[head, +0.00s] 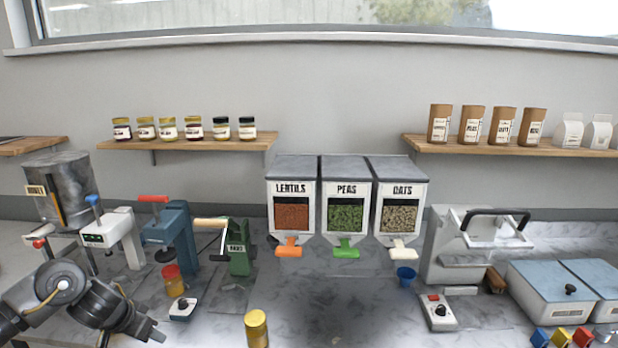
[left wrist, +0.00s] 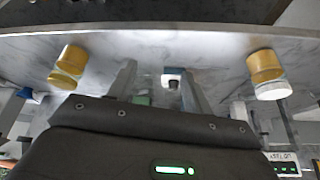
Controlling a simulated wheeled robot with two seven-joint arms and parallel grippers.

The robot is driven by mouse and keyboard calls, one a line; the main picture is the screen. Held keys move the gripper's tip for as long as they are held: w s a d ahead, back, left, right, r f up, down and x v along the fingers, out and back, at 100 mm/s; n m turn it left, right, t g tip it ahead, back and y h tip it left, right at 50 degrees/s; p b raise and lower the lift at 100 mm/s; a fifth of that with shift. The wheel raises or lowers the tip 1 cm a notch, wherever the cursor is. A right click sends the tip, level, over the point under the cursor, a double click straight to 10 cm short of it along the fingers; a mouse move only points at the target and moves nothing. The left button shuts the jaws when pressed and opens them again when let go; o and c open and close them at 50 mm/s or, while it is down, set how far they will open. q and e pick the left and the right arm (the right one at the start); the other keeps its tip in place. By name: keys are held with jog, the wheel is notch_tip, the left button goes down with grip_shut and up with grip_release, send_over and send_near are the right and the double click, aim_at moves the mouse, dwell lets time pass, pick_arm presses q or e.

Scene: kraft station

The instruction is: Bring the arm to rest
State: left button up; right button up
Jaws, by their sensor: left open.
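My left arm comes in at the lower left of the head view, with its gripper (head: 152,334) low over the near part of the counter. In the left wrist view the two fingers of the gripper (left wrist: 158,82) stand apart with nothing held between them. A jar with a gold lid (head: 256,328) stands to the right of the gripper, apart from it. My right gripper is not in view.
A red-lidded jar (head: 173,281) stands behind my left gripper, near a small white knob box (head: 182,309). Green (head: 237,250) and blue (head: 172,232) presses stand farther back. Lentils (head: 292,205), peas and oats dispensers stand mid-counter. The marble counter (head: 330,300) is clear at front centre.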

pick_arm(q)
jog(key=s+d+f+m+t+h, duration=0.1)
jog(key=s+d+f, duration=0.15)
jog(key=d, duration=0.45)
jog(key=s+d+f+m+t, duration=0.15)
jog(key=d+f, duration=0.25)
jog(key=d, duration=0.4)
jog(key=s+d+f+m+t+h, duration=0.1)
jog(key=s+d+f, duration=0.2)
jog(key=d, duration=0.4)
jog(key=s+a+f+n+g+y, duration=0.1)
jog(key=s+a+f+n+g, duration=0.15)
jog(key=s, duration=0.95)
jog(key=s+a+f+n+g+y, duration=0.1)
jog(key=s+n+g+y, duration=0.15)
jog(key=s, duration=1.05)
notch_tip(320, 180, down, 31)
jog(key=s+g+b, duration=0.1)
jog(key=g+b, duration=0.1)
jog(key=b, duration=0.3)
jog(key=s+a+f+m+b, duration=0.1)
jog(key=s+a+f+b, duration=0.2)
jog(key=s+f, duration=1.3)
notch_tip(320, 180, down, 2)
jog(key=shift+f+g, duration=0.2)
jog(key=shift+g, duration=0.15)
